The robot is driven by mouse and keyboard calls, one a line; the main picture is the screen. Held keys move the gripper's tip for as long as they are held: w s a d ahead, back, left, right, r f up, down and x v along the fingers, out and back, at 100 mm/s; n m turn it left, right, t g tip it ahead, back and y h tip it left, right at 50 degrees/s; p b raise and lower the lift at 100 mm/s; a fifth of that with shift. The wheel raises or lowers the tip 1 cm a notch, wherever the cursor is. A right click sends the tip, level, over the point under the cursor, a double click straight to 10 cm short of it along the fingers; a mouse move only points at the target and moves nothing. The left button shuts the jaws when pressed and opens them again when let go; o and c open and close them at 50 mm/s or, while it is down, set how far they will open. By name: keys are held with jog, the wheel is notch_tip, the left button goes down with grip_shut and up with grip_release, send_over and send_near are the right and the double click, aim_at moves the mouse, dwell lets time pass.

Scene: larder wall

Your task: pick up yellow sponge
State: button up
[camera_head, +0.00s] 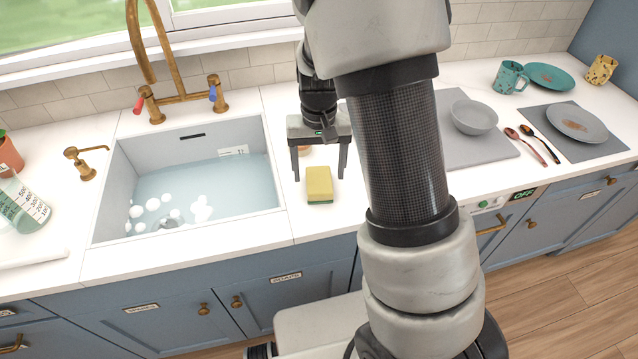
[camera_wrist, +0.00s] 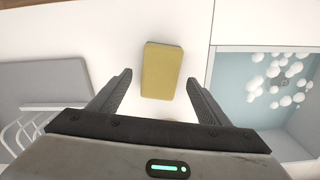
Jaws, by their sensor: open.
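The yellow sponge (camera_head: 319,183) lies on the white counter just right of the sink, with a green layer along its lower edge. In the wrist view the sponge (camera_wrist: 161,70) is a yellow block beyond and between my fingertips. My gripper (camera_head: 319,176) is open and empty, pointing down over the counter, with its two fingers spread wider than the sponge. In the wrist view my gripper (camera_wrist: 160,84) has one finger on each side of the sponge's near end, apart from it. I cannot tell the exact height of the fingertips above the counter.
The sink (camera_head: 195,200) holds water and bubbles at the left, with a brass tap (camera_head: 165,60) behind. A grey mat (camera_head: 465,150) bears a grey bowl (camera_head: 474,116) at the right. In the wrist view a white rack (camera_wrist: 25,135) stands left.

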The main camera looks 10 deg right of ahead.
aim_at(319, 178)
jog(key=shift+f, duration=0.8)
jog(key=c, duration=1.1)
jog(key=shift+c, duration=0.2)
jog(key=shift+r, duration=0.15)
notch_tip(319, 178, up, 10)
jog(key=shift+p, duration=0.4)
jog(key=shift+o, duration=1.1)
jog(key=shift+c, duration=0.6)
